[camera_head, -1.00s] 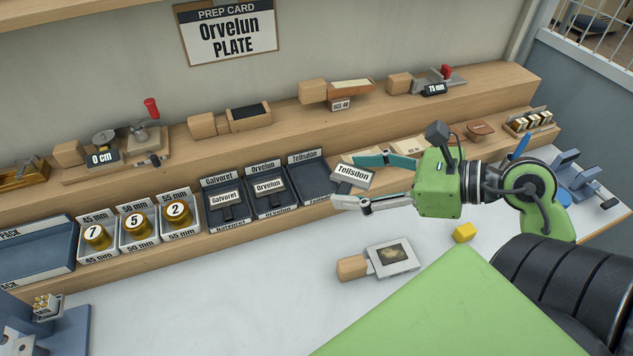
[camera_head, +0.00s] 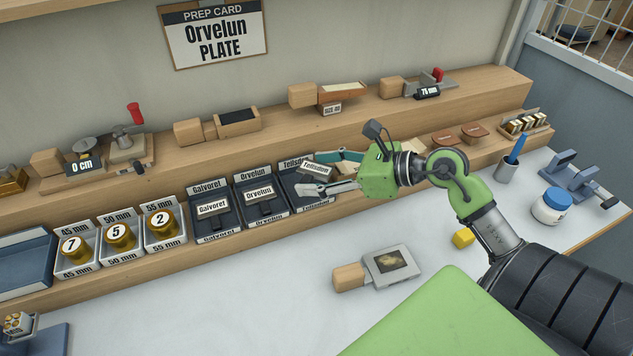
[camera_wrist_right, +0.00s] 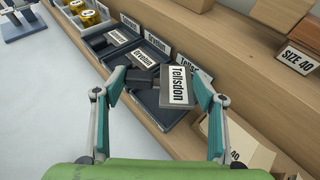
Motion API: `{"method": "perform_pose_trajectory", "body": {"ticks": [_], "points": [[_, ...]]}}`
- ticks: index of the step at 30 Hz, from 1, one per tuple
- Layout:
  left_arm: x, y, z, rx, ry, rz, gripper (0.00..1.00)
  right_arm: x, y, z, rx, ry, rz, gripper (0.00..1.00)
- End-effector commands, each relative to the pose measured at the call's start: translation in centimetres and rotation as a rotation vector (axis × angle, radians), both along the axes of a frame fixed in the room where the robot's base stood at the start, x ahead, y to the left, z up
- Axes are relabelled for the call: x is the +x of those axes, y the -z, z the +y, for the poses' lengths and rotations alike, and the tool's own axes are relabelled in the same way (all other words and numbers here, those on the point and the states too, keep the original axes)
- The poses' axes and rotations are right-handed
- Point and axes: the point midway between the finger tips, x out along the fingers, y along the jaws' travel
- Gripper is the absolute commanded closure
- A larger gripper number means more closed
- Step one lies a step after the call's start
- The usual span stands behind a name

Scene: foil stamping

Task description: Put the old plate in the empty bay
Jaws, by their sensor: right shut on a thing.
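The old plate is a grey block with a white Tellsdon label (camera_head: 318,171). My right gripper (camera_head: 334,173) is shut on it and holds it over the Tellsdon bay (camera_head: 316,207), the rightmost of three dark trays. In the right wrist view the plate (camera_wrist_right: 177,86) sits between the fingers (camera_wrist_right: 160,88), tilted, with dark bay floor visible beside it. Whether it touches the bay cannot be told. The Galvoret plate (camera_head: 213,210) and Orvelun plate (camera_head: 259,194) lie in the other two bays. My left gripper is not in view.
Gold rolls (camera_head: 119,236) stand in trays left of the bays. A wooden shelf step with tools, including a foil-cutting-like block (camera_head: 237,121), rises behind.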

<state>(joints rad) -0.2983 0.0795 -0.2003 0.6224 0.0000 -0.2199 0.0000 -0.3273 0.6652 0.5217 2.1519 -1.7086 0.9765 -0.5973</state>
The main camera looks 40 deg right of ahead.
Motion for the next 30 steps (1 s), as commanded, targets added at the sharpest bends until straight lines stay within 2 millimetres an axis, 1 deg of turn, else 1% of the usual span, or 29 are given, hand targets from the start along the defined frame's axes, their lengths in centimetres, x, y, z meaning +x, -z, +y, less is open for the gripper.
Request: {"method": "perform_pose_trajectory", "body": {"ticks": [3,6,9,17,25,26,27,28,30], "points": [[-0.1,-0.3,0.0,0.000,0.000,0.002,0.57,1.0,1.1,-0.1,0.003,0.001,0.000,0.64],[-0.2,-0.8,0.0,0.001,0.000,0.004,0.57,0.7,2.7,-0.1,0.006,0.003,0.003,0.64],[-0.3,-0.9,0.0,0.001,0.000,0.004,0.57,0.8,3.6,-0.1,0.002,0.001,0.000,0.64],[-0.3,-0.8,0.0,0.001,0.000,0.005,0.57,0.7,3.9,-0.1,0.000,0.000,-0.001,0.64],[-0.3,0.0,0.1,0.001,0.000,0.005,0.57,0.7,4.8,-0.1,-0.001,0.000,0.000,0.64],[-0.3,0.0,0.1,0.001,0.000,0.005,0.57,0.7,4.9,-0.1,0.000,-0.001,0.001,0.33],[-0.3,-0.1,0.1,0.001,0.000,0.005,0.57,0.7,4.7,-0.1,0.000,-0.001,0.001,0.23],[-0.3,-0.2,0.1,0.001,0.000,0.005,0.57,0.7,4.7,-0.1,-0.001,0.000,0.001,0.19],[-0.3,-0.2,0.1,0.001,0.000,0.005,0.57,0.7,4.8,-0.1,-0.001,0.000,0.002,0.19]]}}
